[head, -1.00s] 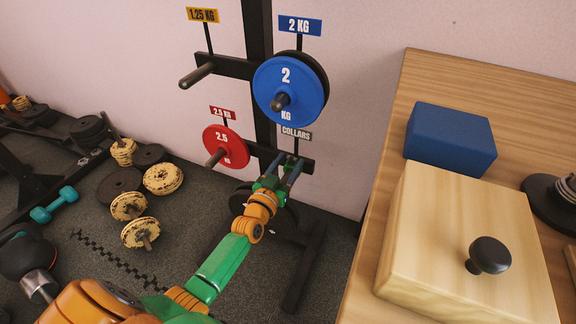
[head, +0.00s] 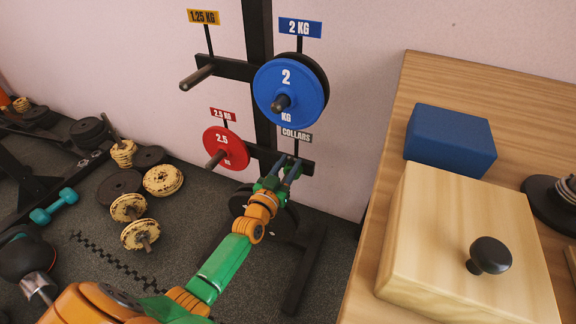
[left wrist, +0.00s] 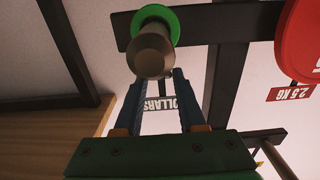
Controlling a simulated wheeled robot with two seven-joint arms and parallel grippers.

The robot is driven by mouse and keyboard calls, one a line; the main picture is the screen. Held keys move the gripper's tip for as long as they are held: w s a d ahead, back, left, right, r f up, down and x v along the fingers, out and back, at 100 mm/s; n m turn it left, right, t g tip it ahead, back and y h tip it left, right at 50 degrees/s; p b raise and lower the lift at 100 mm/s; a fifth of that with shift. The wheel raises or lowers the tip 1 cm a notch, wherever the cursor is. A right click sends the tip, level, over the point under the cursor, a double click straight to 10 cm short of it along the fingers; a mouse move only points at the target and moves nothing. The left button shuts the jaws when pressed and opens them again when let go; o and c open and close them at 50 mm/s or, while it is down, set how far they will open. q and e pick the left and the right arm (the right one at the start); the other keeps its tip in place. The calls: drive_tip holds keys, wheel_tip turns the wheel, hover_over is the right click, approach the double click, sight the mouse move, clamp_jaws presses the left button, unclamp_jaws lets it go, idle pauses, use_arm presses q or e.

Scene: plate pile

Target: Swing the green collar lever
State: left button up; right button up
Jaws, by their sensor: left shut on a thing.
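The green collar (left wrist: 168,18) sits on a rack peg (left wrist: 150,52) in the left wrist view, behind the peg's blunt end. In the head view that peg is mostly hidden by my left gripper (head: 287,168), below the COLLARS sign (head: 297,135). My right gripper is in neither view.
A blue 2 KG plate (head: 288,92) hangs just above my gripper and a red plate (head: 226,148) hangs to its left. A wooden table (head: 405,120) stands close on the right, with a lidded wooden box (head: 450,245) and a blue block (head: 450,140).

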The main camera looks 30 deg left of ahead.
use_arm(q)
drive_tip(key=shift+w, duration=0.1)
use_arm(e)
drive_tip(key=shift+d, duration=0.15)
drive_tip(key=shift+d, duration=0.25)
use_arm(q)
drive_tip(key=shift+w+f, duration=0.1)
drive_tip(key=shift+w, duration=0.1)
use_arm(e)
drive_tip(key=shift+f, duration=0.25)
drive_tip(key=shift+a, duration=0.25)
use_arm(q)
drive_tip(key=shift+w+f+b, duration=0.2)
drive_tip(key=shift+w+b, duration=0.1)
drive_tip(key=shift+b, duration=0.15)
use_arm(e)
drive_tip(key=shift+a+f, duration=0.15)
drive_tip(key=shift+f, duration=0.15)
use_arm(q)
drive_tip(key=shift+w+f+b, duration=0.15)
drive_tip(key=shift+f+b, duration=0.1)
drive_tip(key=shift+b, duration=0.05)
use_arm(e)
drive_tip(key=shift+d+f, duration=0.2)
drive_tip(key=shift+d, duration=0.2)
use_arm(q)
drive_tip(key=shift+f, duration=0.15)
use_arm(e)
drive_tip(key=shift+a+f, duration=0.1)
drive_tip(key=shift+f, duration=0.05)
